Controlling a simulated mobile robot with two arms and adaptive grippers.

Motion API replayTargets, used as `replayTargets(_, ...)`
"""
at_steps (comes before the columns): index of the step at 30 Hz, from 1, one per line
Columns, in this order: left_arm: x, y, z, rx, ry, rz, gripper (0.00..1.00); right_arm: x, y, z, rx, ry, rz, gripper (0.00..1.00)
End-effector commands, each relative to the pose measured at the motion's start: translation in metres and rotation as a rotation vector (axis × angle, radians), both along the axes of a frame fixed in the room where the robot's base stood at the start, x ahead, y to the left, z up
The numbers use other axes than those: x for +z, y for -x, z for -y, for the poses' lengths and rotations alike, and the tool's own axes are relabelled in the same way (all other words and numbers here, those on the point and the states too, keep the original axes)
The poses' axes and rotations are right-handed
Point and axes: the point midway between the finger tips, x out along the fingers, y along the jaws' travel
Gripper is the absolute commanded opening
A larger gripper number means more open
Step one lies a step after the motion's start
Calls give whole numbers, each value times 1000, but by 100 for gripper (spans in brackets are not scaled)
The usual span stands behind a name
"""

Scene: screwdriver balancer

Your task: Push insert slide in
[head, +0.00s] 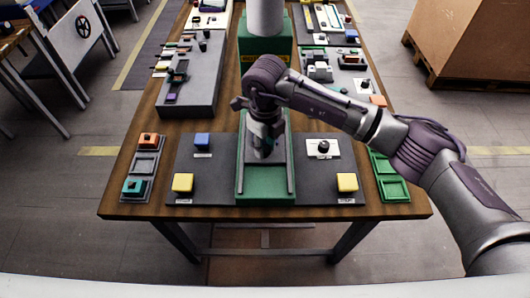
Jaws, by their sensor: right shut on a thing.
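My right gripper (264,150) points down over the slide's far part. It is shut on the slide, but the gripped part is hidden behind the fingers. My left gripper is not in view.
Yellow buttons (182,183) (347,182), a blue button (202,139) and a black knob (324,147) flank the frame. A grey tray (146,163) stands at left, a green tray (392,187) at right. A green-based column (265,45) stands behind.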

Motion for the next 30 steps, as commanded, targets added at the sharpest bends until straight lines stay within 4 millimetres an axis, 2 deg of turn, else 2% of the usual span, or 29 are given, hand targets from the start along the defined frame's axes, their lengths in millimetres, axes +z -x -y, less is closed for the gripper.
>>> replayTargets(3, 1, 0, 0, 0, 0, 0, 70, 1, 0, 0, 0, -1, 0, 0)
replayTargets(4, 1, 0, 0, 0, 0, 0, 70, 1, 0, 0, 0, -1, 0, 35)
replayTargets(8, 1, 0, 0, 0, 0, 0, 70, 1, 0, 0, 0, -1, 0, 57)
replayTargets(16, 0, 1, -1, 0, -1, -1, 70, 1, 0, 0, 0, -1, -1, 57)
replayTargets(20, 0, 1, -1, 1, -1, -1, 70, 8, 0, 0, 0, -1, 1, 57)
replayTargets(23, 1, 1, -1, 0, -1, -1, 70, 23, 0, 0, 0, -2, 4, 57)
replayTargets(30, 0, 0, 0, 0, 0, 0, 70, 74, -1, 0, 0, -1, 5, 57)
